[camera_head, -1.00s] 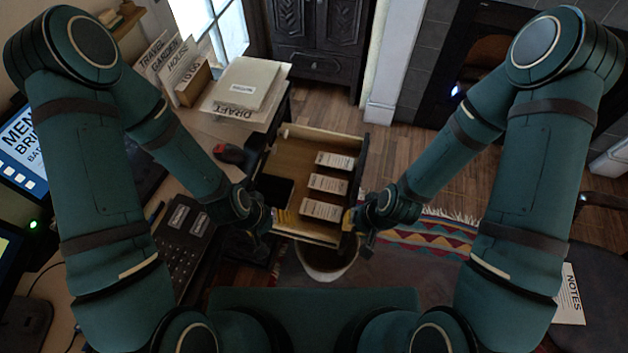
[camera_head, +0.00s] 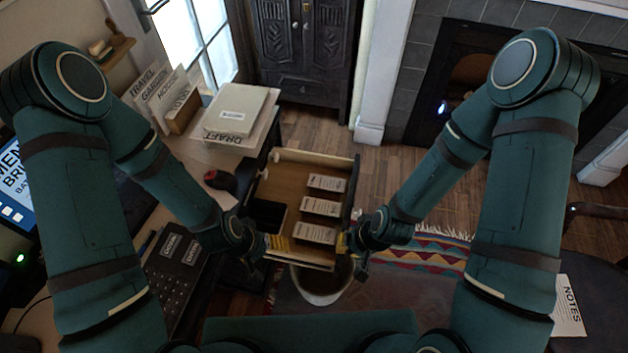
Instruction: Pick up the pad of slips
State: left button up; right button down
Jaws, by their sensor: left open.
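The open wooden drawer (camera_head: 310,157) holds three white printed pads in a column: a far pad (camera_head: 327,183), a middle pad (camera_head: 320,206) and a near pad (camera_head: 315,233). Their print is too small to read, so I cannot tell which is the pad of slips. My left gripper (camera_head: 262,252) is open at the drawer's near left corner, beside some small yellow pieces (camera_head: 278,243). My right gripper (camera_head: 356,256) is at the near right corner, close to the near pad. Its fingers are too dark and small to read. Neither gripper visibly holds a pad.
A dark box (camera_head: 267,216) sits in the drawer's left part. The desk at left bears a stack of papers (camera_head: 235,112), upright books (camera_head: 165,97) and a dark phone (camera_head: 178,262). A pale bin (camera_head: 322,290) stands below the drawer. Notes (camera_head: 568,305) lie at right.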

aim_at(335, 184)
jog(key=l, duration=0.4)
jog(key=u, duration=0.35)
jog(key=l+u, duration=0.1)
jog(key=u, duration=0.25)
jog(key=k+u, duration=0.1)
jog(key=u, duration=2.7)
jog(key=z, duration=3.35)
